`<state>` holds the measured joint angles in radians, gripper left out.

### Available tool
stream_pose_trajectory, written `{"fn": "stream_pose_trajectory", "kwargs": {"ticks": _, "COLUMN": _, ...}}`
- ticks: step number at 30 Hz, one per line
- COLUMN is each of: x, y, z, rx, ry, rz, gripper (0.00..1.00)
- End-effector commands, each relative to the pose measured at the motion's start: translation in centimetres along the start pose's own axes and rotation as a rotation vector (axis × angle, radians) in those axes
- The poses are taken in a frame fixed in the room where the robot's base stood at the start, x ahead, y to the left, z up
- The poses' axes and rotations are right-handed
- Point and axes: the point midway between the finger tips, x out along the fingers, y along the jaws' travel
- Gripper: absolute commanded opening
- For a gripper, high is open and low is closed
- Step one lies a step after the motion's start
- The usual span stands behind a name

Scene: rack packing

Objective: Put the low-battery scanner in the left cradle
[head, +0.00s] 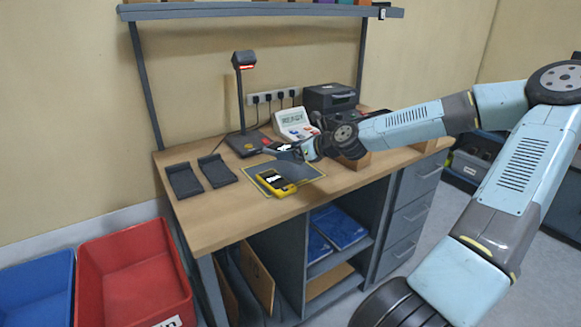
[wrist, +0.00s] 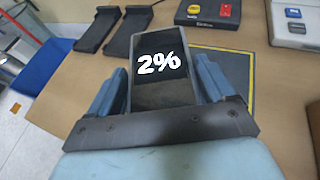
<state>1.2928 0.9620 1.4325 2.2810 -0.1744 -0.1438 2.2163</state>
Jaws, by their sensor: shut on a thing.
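My gripper (head: 292,152) is shut on a dark scanner (wrist: 160,66) whose screen reads 2%. In the wrist view the scanner sits between the two blue fingers (wrist: 162,92). In the head view it is held above the desk, over the back of the dark mat (head: 303,171). Two dark, empty cradles lie side by side on the left of the desk: the left cradle (head: 185,181) and the right cradle (head: 217,170). Both also show at the top left of the wrist view, left (wrist: 98,30) and right (wrist: 127,30). A yellow scanner (head: 275,182) lies on the mat; its screen is unreadable.
A lamp-like stand (head: 240,90) with a dark base rises behind the mat, right of the cradles. A white device (head: 295,124) and a dark printer-like box (head: 328,98) stand at the back. Red (head: 135,270) and blue (head: 38,285) bins stand left of the desk.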

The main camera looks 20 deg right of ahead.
Motion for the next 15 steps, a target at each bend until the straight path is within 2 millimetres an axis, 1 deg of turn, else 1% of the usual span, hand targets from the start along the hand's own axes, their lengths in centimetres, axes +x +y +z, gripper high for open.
{"fn": "stream_pose_trajectory", "kwargs": {"ticks": 1, "x": 0.7, "y": -1.0, "z": -0.2, "rx": 0.001, "ry": -0.002, "rz": -0.002, "gripper": 0.42}}
{"fn": "stream_pose_trajectory", "kwargs": {"ticks": 6, "x": 2.8, "y": -3.9, "z": -1.1, "rx": 0.004, "ry": -0.001, "rz": -0.005, "gripper": 0.42}}
{"fn": "stream_pose_trajectory", "kwargs": {"ticks": 9, "x": 4.1, "y": -5.0, "z": -2.5, "rx": 0.005, "ry": -0.001, "rz": -0.005, "gripper": 0.42}}
{"fn": "stream_pose_trajectory", "kwargs": {"ticks": 15, "x": 5.9, "y": -6.7, "z": -4.2, "rx": 0.003, "ry": -0.002, "rz": -0.008, "gripper": 0.42}}
